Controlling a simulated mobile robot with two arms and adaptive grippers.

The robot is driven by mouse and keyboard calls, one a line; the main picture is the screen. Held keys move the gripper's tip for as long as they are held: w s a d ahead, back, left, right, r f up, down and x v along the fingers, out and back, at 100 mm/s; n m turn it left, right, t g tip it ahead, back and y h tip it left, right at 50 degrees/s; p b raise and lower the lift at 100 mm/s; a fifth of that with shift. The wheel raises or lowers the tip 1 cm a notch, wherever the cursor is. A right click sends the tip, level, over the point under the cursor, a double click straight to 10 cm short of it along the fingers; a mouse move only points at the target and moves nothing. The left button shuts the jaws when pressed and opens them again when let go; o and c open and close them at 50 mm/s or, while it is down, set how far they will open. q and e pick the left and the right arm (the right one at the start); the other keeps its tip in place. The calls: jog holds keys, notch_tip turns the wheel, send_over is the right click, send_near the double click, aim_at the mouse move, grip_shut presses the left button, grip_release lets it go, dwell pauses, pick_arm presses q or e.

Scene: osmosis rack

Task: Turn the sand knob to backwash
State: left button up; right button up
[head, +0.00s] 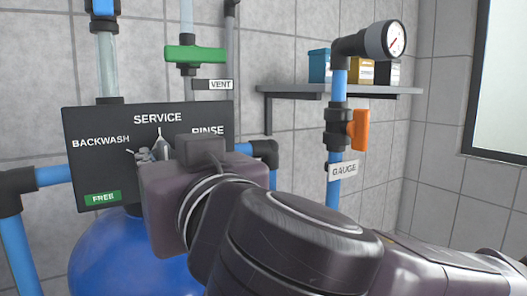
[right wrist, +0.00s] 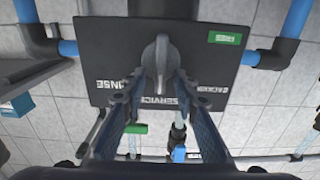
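The sand knob (right wrist: 161,58) is a grey handle on a dark panel (head: 85,172) marked BACKWASH, SERVICE and RINSE. In the head view the knob's tip (head: 160,134) points up toward SERVICE; its lower part is hidden behind my right gripper (head: 152,155). In the right wrist view, which is upside down, my right gripper (right wrist: 155,90) is open, with one finger on each side of the knob. Gaps show between fingers and knob, and I cannot tell any contact. My left gripper is in neither view.
A green FREE label (head: 103,198) is at the panel's lower left. A blue tank (head: 105,255) is below. A green valve handle (head: 195,54) is above, near the VENT tag. An orange valve (head: 359,130), a gauge (head: 393,40) and a shelf (head: 300,91) are to the right.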

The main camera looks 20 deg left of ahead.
jog(key=shift+c, duration=0.7)
grip_shut()
jog(key=n+b, duration=0.2)
jog(key=n, duration=0.1)
jog(key=n+b, duration=0.1)
jog(key=n, duration=0.1)
jog(key=shift+s+a+f, duration=0.2)
jog(key=shift+s+a, duration=0.1)
jog(key=shift+s, duration=0.05)
jog(key=shift+s+a+f+n+b, duration=0.1)
jog(key=shift+n+b, duration=0.35)
jog(key=shift+n, duration=0.7)
jog(key=shift+s+a+f+n+b, duration=0.1)
jog(key=shift+n+b, duration=0.4)
jog(key=shift+n, duration=0.6)
jog(key=shift+s+a+f+n+b, duration=0.1)
jog(key=shift+n+b, duration=0.35)
jog(key=shift+n, duration=0.7)
